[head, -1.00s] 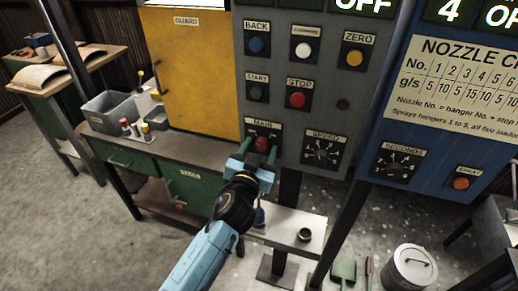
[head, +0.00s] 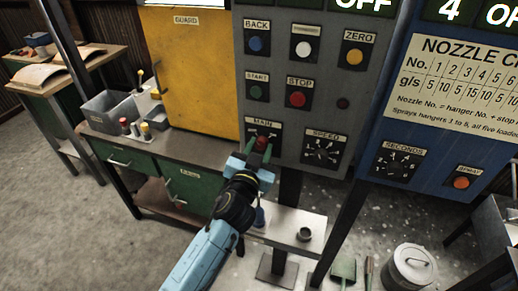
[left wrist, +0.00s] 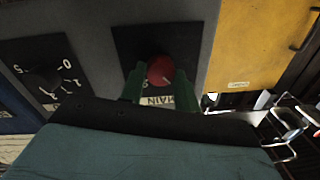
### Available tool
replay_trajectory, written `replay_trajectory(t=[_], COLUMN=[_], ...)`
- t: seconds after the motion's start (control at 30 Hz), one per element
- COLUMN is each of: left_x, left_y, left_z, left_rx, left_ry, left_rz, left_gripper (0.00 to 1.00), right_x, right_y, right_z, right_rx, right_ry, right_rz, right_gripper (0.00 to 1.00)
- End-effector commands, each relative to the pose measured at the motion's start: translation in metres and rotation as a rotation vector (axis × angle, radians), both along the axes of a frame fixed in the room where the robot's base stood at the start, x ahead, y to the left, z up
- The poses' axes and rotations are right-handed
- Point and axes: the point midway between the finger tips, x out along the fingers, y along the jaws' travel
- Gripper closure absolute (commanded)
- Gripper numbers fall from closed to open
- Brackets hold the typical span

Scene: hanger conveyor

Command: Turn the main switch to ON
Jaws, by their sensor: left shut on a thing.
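The main switch (head: 262,141) is a red knob on a black plate marked MAIN, low on the grey control panel. It also shows in the left wrist view as a round red knob (left wrist: 161,70) with a small pale mark near its lower right. My left gripper (head: 259,148) is at the knob, with its green fingers on either side of it. In the left wrist view the left gripper (left wrist: 160,88) is shut on the knob. Its body hides part of the plate's lettering. My right gripper is not in view.
The SPEED dial (head: 322,148) sits right of the switch, with the red STOP button (head: 297,99) and green START button (head: 256,91) above. A yellow guard door (head: 196,75) is at left. A small shelf (head: 290,228) stands below the panel.

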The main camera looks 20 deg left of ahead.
Motion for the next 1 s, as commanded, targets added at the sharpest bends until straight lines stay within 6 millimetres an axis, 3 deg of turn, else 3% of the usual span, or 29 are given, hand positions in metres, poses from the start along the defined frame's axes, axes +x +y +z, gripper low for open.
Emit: replay_trajectory(t=[1.0], left_x=[0.0], left_y=[-0.0003], left_z=[-0.0026], left_rx=[0.921], left_ry=[-0.031], left_rz=[0.0], left_gripper=[0.91], right_x=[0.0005], right_y=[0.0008], right_z=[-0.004], right_rx=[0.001], right_ry=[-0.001], right_rz=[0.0], right_gripper=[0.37])
